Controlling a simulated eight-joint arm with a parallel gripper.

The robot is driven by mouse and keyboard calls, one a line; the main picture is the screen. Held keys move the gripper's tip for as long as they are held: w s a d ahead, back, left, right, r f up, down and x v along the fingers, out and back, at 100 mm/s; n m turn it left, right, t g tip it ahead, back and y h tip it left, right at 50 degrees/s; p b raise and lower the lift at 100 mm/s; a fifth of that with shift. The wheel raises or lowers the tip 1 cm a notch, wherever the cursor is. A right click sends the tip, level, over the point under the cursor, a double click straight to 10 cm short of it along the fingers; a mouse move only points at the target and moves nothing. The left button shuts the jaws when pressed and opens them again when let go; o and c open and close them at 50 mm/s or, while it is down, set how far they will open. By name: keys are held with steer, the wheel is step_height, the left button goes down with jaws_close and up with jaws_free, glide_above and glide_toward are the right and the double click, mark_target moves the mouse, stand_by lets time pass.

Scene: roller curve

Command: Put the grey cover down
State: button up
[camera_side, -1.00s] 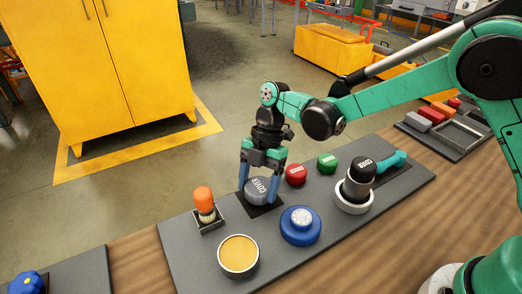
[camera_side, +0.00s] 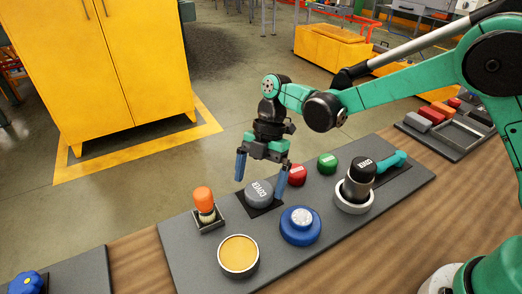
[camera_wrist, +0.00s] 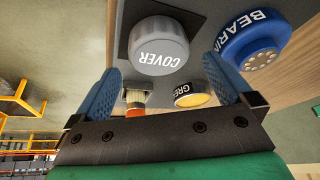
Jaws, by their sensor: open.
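The grey cover (camera_side: 259,192), a round cap with "COVER" in white, rests on a black square pad (camera_side: 262,211) on the grey work mat (camera_side: 190,252). It also shows in the wrist view (camera_wrist: 159,45), ahead of the fingers. My gripper (camera_side: 261,183) is open, with its blue fingers spread wide around and a little above the cover. In the wrist view my gripper (camera_wrist: 177,82) shows nothing between its fingertips touching them.
A brush with an orange handle (camera_side: 203,199) stands left of the cover.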

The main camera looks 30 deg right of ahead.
steer(key=v, duration=0.9)
steer(key=s+d+m+t+h, duration=0.1)
steer(key=s+d+m+t, duration=0.2)
steer(key=m, duration=0.4)
steer(key=s+d+r+m+t+h, duration=0.1)
steer(key=s+d+m+t, duration=0.2)
steer(key=m, duration=0.5)
steer(key=s+d+r+m+t+h, duration=0.1)
steer(key=s+d+m+t, duration=0.2)
steer(key=m, duration=0.4)
steer(key=shift+s+d+r+h, duration=0.15)
steer(key=shift+s+d+h, duration=0.15)
steer(key=shift+s+d, duration=0.7)
steer(key=shift+s+d+f+m+t, duration=0.15)
steer(key=shift+s+f+m+t, duration=0.2)
steer(key=shift+m, duration=0.55)
